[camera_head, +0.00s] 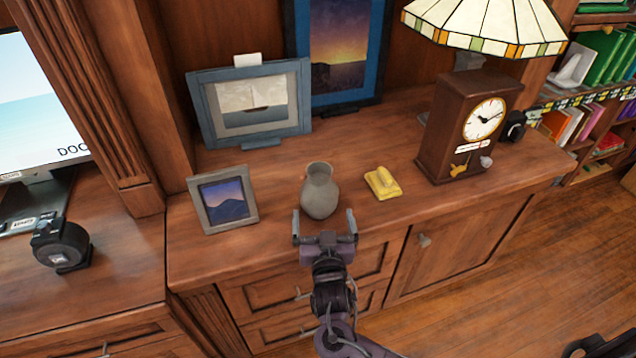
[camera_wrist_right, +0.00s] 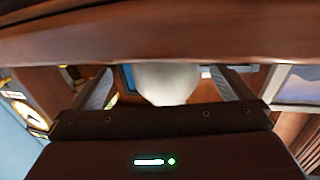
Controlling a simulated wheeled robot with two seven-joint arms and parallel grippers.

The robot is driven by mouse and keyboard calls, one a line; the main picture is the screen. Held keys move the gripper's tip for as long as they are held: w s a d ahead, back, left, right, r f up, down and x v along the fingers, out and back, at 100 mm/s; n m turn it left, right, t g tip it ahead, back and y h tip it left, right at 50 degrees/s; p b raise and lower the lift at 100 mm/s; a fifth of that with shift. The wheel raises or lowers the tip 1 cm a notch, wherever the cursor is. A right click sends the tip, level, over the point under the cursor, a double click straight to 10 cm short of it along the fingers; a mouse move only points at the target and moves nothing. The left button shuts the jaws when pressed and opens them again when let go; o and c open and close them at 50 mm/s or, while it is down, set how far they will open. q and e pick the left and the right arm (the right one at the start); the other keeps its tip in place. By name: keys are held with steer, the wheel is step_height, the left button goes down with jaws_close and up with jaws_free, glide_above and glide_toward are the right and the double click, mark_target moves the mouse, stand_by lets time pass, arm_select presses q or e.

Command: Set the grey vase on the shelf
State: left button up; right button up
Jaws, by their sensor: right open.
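The grey vase (camera_head: 320,190) stands upright on the wooden shelf top (camera_head: 270,235), close to its front edge. In the right wrist view the vase (camera_wrist_right: 166,82) shows as a pale rounded shape between the two fingers. My right gripper (camera_head: 325,226) is open, with its fingers spread to either side just in front of the vase. I cannot tell whether either finger touches it. My left gripper is in neither view.
A small framed picture (camera_head: 222,199) stands left of the vase and a yellow object (camera_head: 382,183) lies to its right. Behind are a sailboat picture (camera_head: 250,103) and a sunset picture (camera_head: 338,50). A wooden clock (camera_head: 465,127) stands farther right under a lamp (camera_head: 487,27).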

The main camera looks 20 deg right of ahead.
steer(key=shift+w+d+r, duration=0.1)
steer(key=shift+w+r, duration=0.1)
steer(key=shift+w, duration=0.45)
steer(key=shift+w+d+r, duration=0.1)
steer(key=shift+w+r, duration=0.05)
steer(key=shift+w, duration=0.45)
steer(key=x, duration=0.3)
steer(key=shift+w+a+f+p, duration=0.15)
steer(key=shift+w+p, duration=0.2)
steer(key=shift+w, duration=0.25)
steer(key=shift+c, duration=0.3)
steer(key=c, duration=1.3)
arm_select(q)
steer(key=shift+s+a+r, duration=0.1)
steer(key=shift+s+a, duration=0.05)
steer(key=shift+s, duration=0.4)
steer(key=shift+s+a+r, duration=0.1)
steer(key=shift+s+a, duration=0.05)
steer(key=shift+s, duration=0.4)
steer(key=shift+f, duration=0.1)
